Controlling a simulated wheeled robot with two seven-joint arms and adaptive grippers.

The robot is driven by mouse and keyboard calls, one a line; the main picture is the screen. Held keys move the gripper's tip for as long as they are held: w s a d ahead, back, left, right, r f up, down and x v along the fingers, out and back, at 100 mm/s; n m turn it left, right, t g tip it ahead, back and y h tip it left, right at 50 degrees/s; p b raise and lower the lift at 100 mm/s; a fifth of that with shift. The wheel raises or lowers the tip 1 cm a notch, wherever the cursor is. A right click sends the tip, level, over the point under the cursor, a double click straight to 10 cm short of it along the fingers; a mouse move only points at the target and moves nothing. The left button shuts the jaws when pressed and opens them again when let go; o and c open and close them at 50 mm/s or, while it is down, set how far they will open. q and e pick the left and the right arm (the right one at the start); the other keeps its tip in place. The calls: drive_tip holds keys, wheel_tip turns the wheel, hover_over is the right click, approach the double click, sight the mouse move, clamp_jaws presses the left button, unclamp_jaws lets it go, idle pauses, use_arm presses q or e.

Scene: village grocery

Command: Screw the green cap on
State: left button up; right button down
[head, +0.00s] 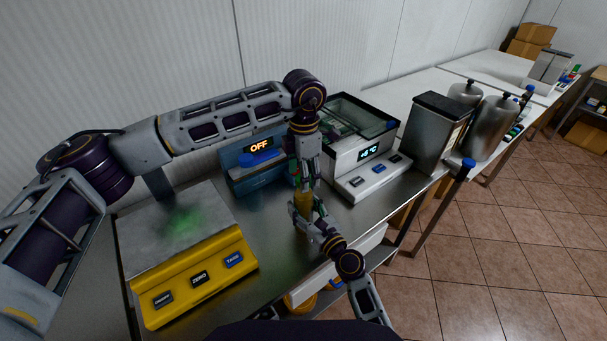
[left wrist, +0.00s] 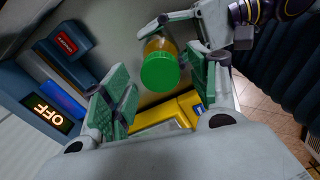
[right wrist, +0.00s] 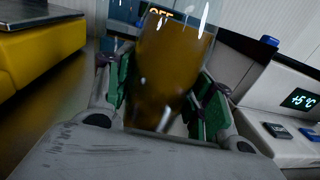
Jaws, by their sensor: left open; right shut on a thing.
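The green cap (left wrist: 160,72) shows face-on in the left wrist view, at the top end of a jar of amber-brown contents (left wrist: 157,46). Whether its thread is engaged cannot be told. My right gripper (head: 309,216) is shut around the jar, whose glass body fills the middle of the right wrist view (right wrist: 172,65). The jar looks upright on or just above the counter. My left gripper (head: 305,178) points down from above the jar. Its open fingers stand on either side of the cap, apart from it. In the head view the left gripper hides the cap.
A yellow scale (head: 190,288) stands left on the steel counter (head: 262,225). A blue device reading OFF (head: 262,170) stands close behind the jar. A white cooling unit (head: 372,180) is at the right, with a dark metal canister (head: 434,135) beyond.

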use_arm(q)
wheel_tip(320, 180, up, 12)
drive_tip(key=shift+f, duration=0.25)
idle(0.4)
use_arm(e)
drive_tip(key=c, duration=0.5)
unclamp_jaws()
drive_tip(key=shift+s, duration=0.1)
drive_tip(key=v, duration=1.1)
drive_tip(key=shift+s+d, duration=0.3)
idle(0.4)
